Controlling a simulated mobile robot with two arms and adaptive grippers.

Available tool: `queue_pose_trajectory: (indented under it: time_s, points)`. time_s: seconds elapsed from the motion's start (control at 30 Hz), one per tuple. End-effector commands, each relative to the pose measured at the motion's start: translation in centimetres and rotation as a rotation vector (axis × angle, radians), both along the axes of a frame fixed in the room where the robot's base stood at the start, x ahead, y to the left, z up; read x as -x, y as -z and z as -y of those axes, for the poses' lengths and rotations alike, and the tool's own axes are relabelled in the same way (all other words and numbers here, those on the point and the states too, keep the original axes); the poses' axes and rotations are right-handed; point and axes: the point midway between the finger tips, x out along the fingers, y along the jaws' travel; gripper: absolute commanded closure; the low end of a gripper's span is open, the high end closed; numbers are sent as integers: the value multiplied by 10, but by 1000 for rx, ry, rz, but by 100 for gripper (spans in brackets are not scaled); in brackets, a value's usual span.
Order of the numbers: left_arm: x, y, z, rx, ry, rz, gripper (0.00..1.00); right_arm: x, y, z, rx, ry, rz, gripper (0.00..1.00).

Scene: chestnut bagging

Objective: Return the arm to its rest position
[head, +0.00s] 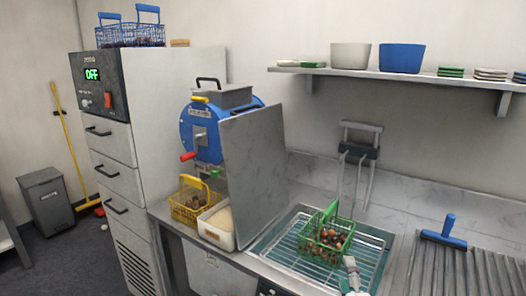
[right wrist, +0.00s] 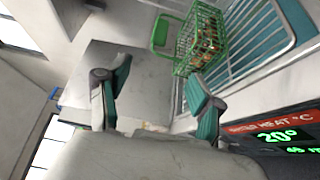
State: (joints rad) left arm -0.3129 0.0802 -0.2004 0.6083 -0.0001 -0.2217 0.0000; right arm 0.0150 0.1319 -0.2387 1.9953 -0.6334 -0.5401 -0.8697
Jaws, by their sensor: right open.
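My right gripper (head: 352,276) shows at the bottom of the head view, just in front of the green wire basket. In the right wrist view the gripper (right wrist: 158,88) has its two teal-padded fingers spread wide, with nothing between them. The green basket (head: 326,240) holds brown chestnuts and stands upright on the wire rack. It also shows in the right wrist view (right wrist: 203,40), beyond the fingers and apart from them. My left gripper is in neither view.
The wire rack (head: 287,251) is set into the counter. Left of it stand a white tub (head: 217,238), a yellow basket (head: 183,215) and a blue machine with a grey side panel (head: 254,175). A blue-handled tool (head: 443,240) lies on the ribbed surface at right.

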Motion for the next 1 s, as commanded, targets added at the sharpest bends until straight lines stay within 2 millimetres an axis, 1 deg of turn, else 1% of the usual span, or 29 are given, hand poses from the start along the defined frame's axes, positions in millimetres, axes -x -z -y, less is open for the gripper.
queue_pose_trajectory:
  time_s: [0.03, 0.07, 0.13, 0.27, 0.37, 0.47, 0.57, 0.67, 0.77, 0.8, 0.87, 0.9, 1.0]
  points:
    - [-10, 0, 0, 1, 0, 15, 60, 1, 2, 1, -11, 4, -7, 34]
    - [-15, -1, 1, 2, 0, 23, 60, 5, 6, 3, -35, 11, -23, 34]
    - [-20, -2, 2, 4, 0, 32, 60, 11, 15, 6, -85, 26, -56, 34]
    - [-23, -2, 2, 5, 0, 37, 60, 25, 32, 13, -185, 61, -120, 34]
    - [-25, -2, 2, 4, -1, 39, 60, 39, 48, 18, -276, 93, -180, 34]
    - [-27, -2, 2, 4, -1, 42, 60, 57, 67, 23, -386, 139, -256, 34]
    - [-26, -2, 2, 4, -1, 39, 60, 82, 90, 28, -516, 198, -346, 34]
    - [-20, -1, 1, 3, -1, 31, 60, 112, 112, 30, -651, 270, -446, 34]
    - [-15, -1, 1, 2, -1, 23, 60, 146, 133, 30, -788, 353, -551, 34]
    - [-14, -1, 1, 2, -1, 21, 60, 161, 141, 29, -840, 389, -593, 34]
    - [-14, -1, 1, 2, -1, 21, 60, 182, 151, 28, -911, 443, -654, 34]
    - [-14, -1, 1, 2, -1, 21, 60, 196, 156, 27, -955, 479, -692, 34]
    - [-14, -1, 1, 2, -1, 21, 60, 230, 167, 23, -1050, 566, -782, 34]
